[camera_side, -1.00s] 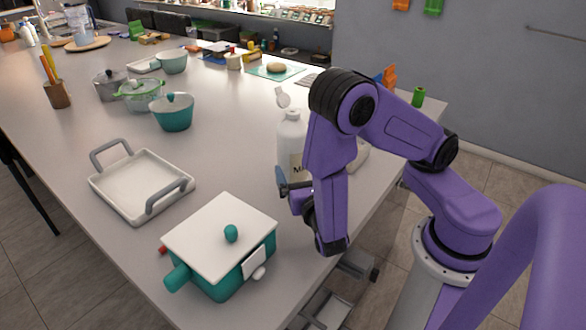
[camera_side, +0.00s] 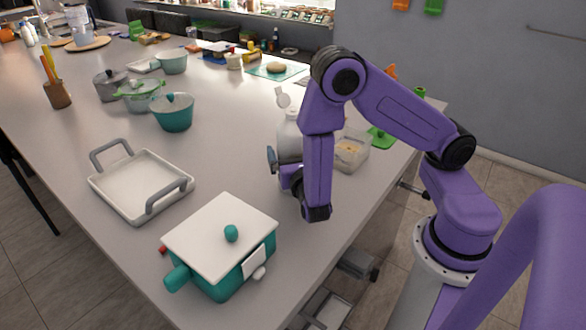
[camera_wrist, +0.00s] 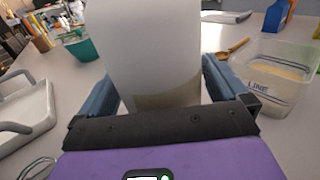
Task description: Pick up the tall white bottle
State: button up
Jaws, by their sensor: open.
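The tall white bottle (camera_side: 288,140) stands upright on the table in the side view, its lower part partly hidden by my arm. In the wrist view the bottle (camera_wrist: 155,50) fills the centre, between the two blue-grey fingers of my gripper (camera_wrist: 158,95). My gripper (camera_side: 277,168) is low beside the bottle in the side view, with one finger showing at the bottle's left. The fingers are open on either side of the bottle. I cannot tell whether either finger touches it.
A clear food container (camera_side: 350,152) stands close to the right of the bottle. A white tray with grey handles (camera_side: 140,187) and a teal pot with a white lid (camera_side: 215,245) stand to the left and front. A teal saucepan (camera_side: 173,113) is farther back.

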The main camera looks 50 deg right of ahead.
aim_at(293, 115)
jog(key=c, duration=1.3)
jog(key=shift+r, duration=5.05)
jog(key=o, duration=0.5)
jog(key=shift+c, duration=1.3)
